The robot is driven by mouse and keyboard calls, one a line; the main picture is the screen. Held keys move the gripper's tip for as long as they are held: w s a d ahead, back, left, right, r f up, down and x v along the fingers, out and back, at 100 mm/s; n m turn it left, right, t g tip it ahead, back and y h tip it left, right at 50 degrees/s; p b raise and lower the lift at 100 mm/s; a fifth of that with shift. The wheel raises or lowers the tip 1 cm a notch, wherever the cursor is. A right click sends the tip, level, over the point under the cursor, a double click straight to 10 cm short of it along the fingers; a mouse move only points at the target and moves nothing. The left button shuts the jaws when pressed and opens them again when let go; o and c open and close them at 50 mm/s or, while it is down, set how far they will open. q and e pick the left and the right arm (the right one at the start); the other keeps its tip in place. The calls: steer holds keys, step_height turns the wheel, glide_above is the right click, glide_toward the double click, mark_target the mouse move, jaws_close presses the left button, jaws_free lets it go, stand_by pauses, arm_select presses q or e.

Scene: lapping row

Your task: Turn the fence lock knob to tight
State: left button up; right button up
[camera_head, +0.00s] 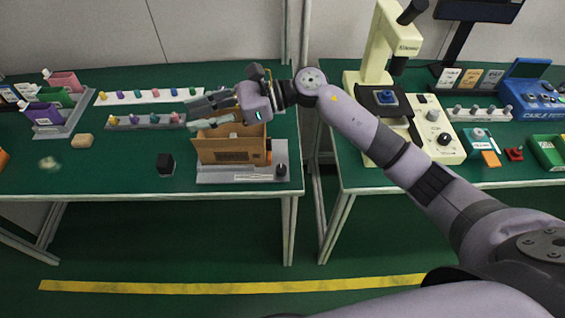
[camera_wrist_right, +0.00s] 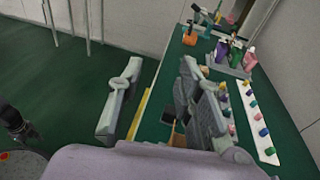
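A black knob (camera_head: 281,170) sits at the right end of a grey base plate (camera_head: 238,179) near the front right corner of the left table. I take it to be the fence lock knob; its marks are too small to read. A brown box-like block (camera_head: 232,156) stands on the plate, left of the knob. My right gripper (camera_head: 198,112) is above and behind the block, fingers pointing left, apart from the knob. Its fingers also show spread and empty in the right wrist view (camera_wrist_right: 160,68), where I cannot make out the knob.
A black block (camera_head: 166,163) and a tan block (camera_head: 82,141) lie on the left table. Strips of coloured pegs (camera_head: 150,96) lie behind. A cream machine (camera_head: 378,45) and a blue case (camera_head: 532,85) stand on the right table. A gap separates the tables.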

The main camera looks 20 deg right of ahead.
steer(key=w+d+f+n+g+h, duration=0.1)
steer(key=d+f+n+g+h, duration=0.2)
steer(key=d+f+n+h, duration=0.4)
steer(key=g+h, duration=0.1)
steer(key=h, duration=0.5)
glide_toward(281, 168)
steer(key=p+x, duration=0.3)
steer(key=x, duration=0.5)
steer(key=shift+f+p, duration=0.35)
jaws_close()
